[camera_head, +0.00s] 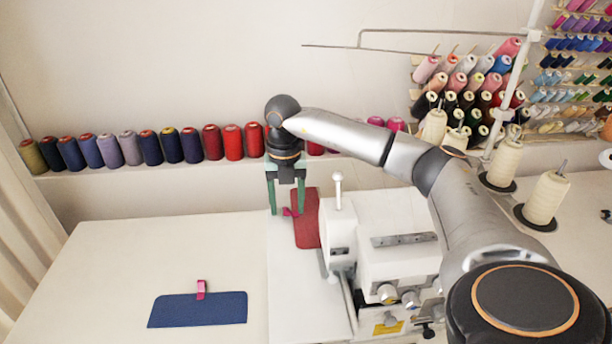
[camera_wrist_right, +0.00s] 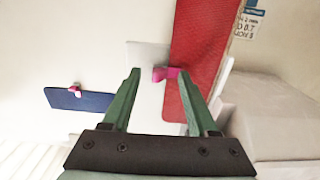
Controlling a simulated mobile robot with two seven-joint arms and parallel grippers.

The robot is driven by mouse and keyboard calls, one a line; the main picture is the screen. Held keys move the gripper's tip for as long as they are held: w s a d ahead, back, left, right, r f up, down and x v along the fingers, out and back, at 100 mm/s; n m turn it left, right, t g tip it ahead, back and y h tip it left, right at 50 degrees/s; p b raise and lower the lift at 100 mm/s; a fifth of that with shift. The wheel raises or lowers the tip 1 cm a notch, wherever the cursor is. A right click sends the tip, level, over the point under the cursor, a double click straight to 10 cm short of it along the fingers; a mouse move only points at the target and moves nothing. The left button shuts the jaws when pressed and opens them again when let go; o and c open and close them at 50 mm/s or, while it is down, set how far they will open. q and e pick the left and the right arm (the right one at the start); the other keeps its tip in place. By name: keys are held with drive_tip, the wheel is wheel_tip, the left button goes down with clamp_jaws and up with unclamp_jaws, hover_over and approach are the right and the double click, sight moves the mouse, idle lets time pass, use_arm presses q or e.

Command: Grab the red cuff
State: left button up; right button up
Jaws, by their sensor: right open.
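The red cuff (camera_head: 308,222) lies flat beside the sewing machine, with a pink tab (camera_head: 291,212) at its left edge. In the right wrist view the red cuff (camera_wrist_right: 203,65) runs up from behind the right finger, and its pink tab (camera_wrist_right: 166,74) shows between the fingertips. My right gripper (camera_head: 287,208) is open, pointing down, with its green fingers around the tab's position; the wrist view (camera_wrist_right: 158,82) shows nothing clamped. I cannot tell the exact height gap. My left gripper is not in view.
A white sewing machine (camera_head: 390,235) stands close to the right of the red cuff. A blue cuff (camera_head: 198,310) with a pink tab lies on the table at the front left. Thread spools (camera_head: 233,142) line the shelf behind.

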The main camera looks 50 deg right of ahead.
clamp_jaws()
idle(0.5)
